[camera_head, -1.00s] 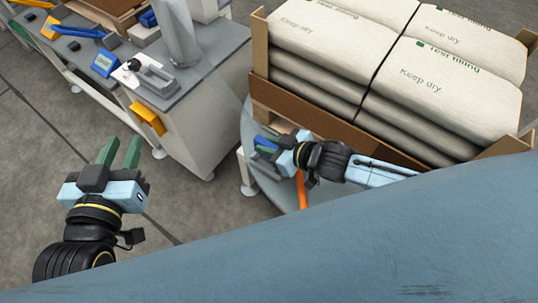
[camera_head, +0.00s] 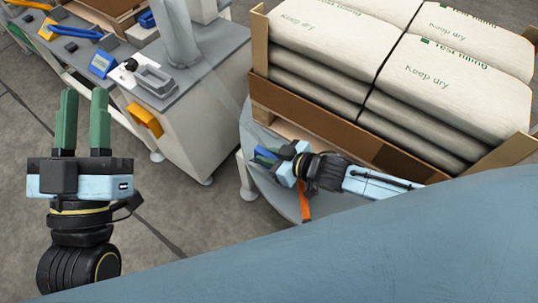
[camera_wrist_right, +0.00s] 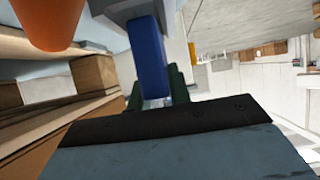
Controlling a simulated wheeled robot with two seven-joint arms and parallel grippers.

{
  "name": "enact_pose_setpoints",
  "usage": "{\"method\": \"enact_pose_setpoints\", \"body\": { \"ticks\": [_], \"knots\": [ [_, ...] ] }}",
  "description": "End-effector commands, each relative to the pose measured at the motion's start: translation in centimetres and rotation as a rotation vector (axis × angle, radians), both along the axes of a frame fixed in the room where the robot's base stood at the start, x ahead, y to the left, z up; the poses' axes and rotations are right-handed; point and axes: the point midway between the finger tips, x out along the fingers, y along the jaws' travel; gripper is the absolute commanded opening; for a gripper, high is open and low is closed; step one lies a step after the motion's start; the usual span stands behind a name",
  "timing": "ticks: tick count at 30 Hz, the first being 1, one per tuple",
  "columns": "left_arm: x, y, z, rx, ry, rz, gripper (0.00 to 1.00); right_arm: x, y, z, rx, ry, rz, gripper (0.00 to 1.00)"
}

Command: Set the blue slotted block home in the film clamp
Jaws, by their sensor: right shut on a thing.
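The blue slotted block (camera_head: 266,153) is between the green fingers of my right gripper (camera_head: 271,160), over the grey round table beside the pallet. In the right wrist view the block (camera_wrist_right: 149,58) stands out from the fingers; its slot cannot be made out. A grey slotted holder (camera_head: 154,79) with a black knob sits on a white plate on the bench; I cannot tell whether it is the film clamp. My left gripper (camera_head: 84,95) is open and empty, fingers pointing up, in front of the bench.
The pallet box with stacked white sacks (camera_head: 320,70) stands right behind my right arm. The bench (camera_head: 190,100) bears a blue display (camera_head: 102,63) and carries a yellow box (camera_head: 145,120) on its side. An orange post (camera_head: 304,207) is near my right gripper. Floor between bench and round table is free.

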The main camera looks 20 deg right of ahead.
Motion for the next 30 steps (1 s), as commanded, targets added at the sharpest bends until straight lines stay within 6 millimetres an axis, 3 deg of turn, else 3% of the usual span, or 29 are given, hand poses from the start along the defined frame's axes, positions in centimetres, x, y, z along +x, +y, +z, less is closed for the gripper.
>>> {"method": "enact_pose_setpoints", "body": {
  "ticks": [19,20,24,30],
  "knots": [
    [-0.2,0.1,0.2,-0.011,-0.038,0.001,0.28,-0.1,0.0,-1.3,0.0,0.001,0.001,0.0],
    [-0.2,0.1,0.2,-0.011,-0.038,0.0,0.28,-0.1,0.0,-1.4,-0.001,0.002,0.001,0.21],
    [-0.2,0.1,0.2,-0.011,-0.037,0.0,0.28,-0.2,0.0,-1.5,-0.003,0.004,0.001,0.39],
    [-0.2,0.0,0.1,-0.011,-0.038,0.0,0.28,-0.3,0.1,-1.6,-0.003,0.006,0.003,0.41]
  ]
}}
